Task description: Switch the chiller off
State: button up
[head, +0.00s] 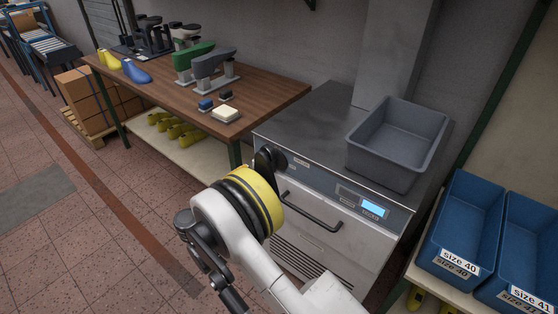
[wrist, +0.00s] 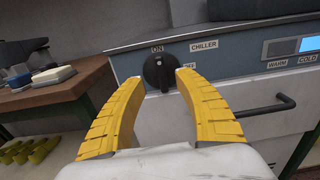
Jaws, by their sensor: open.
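The chiller (head: 330,232) is a steel-topped cabinet with pale front panels. Its black rotary knob (wrist: 159,72) shows in the wrist view on the blue-grey control strip. The knob's light mark points up toward the ON label (wrist: 158,49). A CHILLER label (wrist: 204,46) is to its upper right, and the OFF label (wrist: 188,65) at its right is partly covered by a finger. My gripper (wrist: 158,78) is open, its yellow fingertips on either side of the knob's lower part. I cannot tell whether they touch it. In the head view my arm covers part of the chiller's left front.
A black bar handle (head: 312,212) sticks out below the strip. A lit display (head: 373,209) with WARM and COLD labels is at the strip's right. A grey bin (head: 392,165) stands on top. A wooden bench (head: 270,92) is left, blue bins (head: 458,275) right.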

aim_at(271, 158)
jog(key=b+x, duration=0.3)
jog(key=x, duration=0.7)
jog(key=shift+f, duration=0.1)
jog(key=shift+w+d, duration=0.15)
jog(key=shift+w, duration=0.1)
grip_shut()
